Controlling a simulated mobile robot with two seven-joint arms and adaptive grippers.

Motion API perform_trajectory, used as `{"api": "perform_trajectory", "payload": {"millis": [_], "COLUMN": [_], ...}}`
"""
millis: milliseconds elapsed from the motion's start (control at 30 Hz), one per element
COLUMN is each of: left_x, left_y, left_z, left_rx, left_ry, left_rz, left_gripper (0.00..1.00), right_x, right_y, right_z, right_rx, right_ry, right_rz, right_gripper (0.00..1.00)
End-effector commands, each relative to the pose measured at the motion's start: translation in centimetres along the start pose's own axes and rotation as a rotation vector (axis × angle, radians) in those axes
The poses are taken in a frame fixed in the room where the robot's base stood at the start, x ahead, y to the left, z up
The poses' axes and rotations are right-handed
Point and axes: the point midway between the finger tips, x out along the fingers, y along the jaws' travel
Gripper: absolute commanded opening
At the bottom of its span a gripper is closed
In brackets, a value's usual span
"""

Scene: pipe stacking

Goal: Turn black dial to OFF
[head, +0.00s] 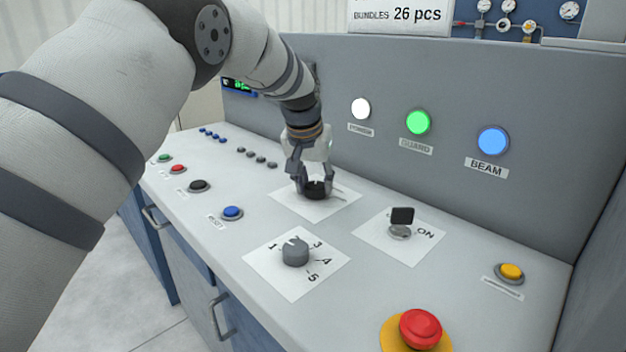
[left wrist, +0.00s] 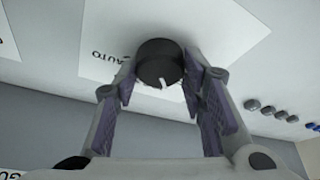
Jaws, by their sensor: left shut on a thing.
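The black dial (head: 316,190) stands on a white label plate (head: 338,208) in the middle of the sloped console. My left gripper (head: 315,186) reaches down from above with its fingers on either side of the dial and is shut on it. In the left wrist view the dial (left wrist: 160,62) sits between the two finger pads, and a small white mark shows on its edge. The word AUTO is readable on the plate in that view. The other dial labels are hidden or too small to read. My right gripper is not in view.
A grey numbered knob (head: 295,251) and a key switch (head: 401,222) marked ON sit nearby. A red mushroom button (head: 420,328) is at the front, with a yellow button (head: 510,272) at right. Lit white, green and blue lamps (head: 493,141) are on the back panel.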

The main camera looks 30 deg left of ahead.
Motion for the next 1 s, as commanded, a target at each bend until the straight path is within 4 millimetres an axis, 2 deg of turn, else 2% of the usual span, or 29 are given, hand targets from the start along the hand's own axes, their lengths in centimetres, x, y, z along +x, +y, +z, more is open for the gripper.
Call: {"api": "perform_trajectory", "payload": {"millis": [500, 1000], "left_x": [0.21, 0.15], "left_y": [0.18, 0.19], "left_z": [0.06, 0.05], "left_rx": [-0.259, -0.297], "left_ry": [-0.004, -0.003], "left_rz": [-0.108, -0.122], "left_gripper": [0.1, 0.1], "right_x": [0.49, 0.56], "right_y": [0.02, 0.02], "right_z": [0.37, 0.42], "right_rx": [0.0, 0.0], "right_ry": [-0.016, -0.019], "right_rz": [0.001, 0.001], "right_gripper": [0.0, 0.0]}}
